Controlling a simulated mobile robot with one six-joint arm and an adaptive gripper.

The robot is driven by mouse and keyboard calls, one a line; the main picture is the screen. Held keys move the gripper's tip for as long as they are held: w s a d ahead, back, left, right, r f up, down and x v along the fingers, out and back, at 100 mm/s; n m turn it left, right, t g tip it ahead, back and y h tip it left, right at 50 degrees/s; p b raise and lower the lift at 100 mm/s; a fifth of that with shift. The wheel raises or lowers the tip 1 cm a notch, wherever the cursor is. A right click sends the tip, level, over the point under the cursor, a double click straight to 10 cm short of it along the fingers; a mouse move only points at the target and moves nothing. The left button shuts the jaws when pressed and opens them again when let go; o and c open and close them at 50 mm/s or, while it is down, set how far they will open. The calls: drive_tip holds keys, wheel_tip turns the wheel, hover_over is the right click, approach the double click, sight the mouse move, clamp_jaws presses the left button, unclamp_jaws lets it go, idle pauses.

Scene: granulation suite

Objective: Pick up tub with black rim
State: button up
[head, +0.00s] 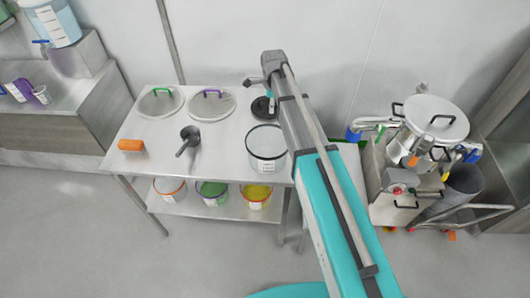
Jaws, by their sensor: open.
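The tub with black rim (266,142) stands upright on the steel table, right of the middle of its top. It is pale and round, with a thin dark rim and a white label on its front. My arm passes over the table just right of the tub and covers part of its right edge. My gripper (268,100) is at the far end of the arm, above the back of the table and behind the tub, apart from it. It is open. Its fingers are small and hard to make out against a dark round shape there.
The steel table (220,150) also holds two round lids (160,102) (211,103), a dark scoop (189,137) and an orange block (131,145). Tubs with orange, green and yellow (256,195) stand on the lower shelf. A cart (400,160) with a lidded vessel stands to the right.

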drive_tip(key=shift+f, duration=0.1)
drive_tip(key=b, duration=0.9)
hover_over(270, 135)
wheel_tip(270, 135, down, 8)
drive_tip(key=shift+w+d+f, duration=0.2)
drive_tip(key=shift+w+d, duration=0.05)
drive_tip(key=shift+w, duration=0.05)
drive_tip(key=shift+f, duration=0.15)
drive_tip(key=shift+s+a+f+b, duration=0.15)
drive_tip(key=shift+f+b, duration=2.25)
drive_tip(key=shift+f, duration=0.05)
clamp_jaws()
